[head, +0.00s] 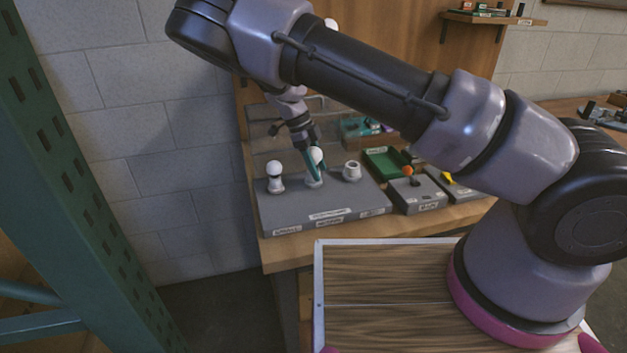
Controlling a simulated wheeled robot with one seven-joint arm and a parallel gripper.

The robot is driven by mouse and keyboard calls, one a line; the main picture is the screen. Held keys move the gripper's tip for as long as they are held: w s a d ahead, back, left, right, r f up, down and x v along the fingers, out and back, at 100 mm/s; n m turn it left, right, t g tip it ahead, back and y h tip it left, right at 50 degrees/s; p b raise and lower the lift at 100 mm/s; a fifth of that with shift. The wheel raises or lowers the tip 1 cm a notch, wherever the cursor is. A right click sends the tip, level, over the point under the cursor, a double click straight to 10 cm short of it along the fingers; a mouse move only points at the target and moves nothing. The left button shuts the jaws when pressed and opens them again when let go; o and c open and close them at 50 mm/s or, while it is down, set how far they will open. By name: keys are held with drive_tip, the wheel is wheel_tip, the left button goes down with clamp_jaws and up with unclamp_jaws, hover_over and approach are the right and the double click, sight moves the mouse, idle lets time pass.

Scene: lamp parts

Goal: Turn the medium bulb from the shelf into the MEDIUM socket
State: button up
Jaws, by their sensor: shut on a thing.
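A grey socket board (290,212) lies on the workbench with three white sockets in a row. My gripper (315,165) points down at the middle socket (313,182), with its teal fingers shut on a white bulb (317,153). The bulb is at the top of the middle socket; the fingers hide whether its base is seated in it. A label that seems to read MEDIUM (329,221) is on the board's front below. The left socket (276,184) bears a white bulb (274,168). The right socket (351,172) looks empty.
Right of the board are a green tray (385,163), a grey box with an orange knob (408,170) and another with a yellow part (447,179). A teal item in a wooden bin (362,128) is behind. A wall shelf (493,18) holds small parts. A green perforated post (75,190) stands left.

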drive_tip(key=o, duration=1.2)
drive_tip(key=shift+s+m, duration=0.1)
drive_tip(key=shift+m, duration=0.2)
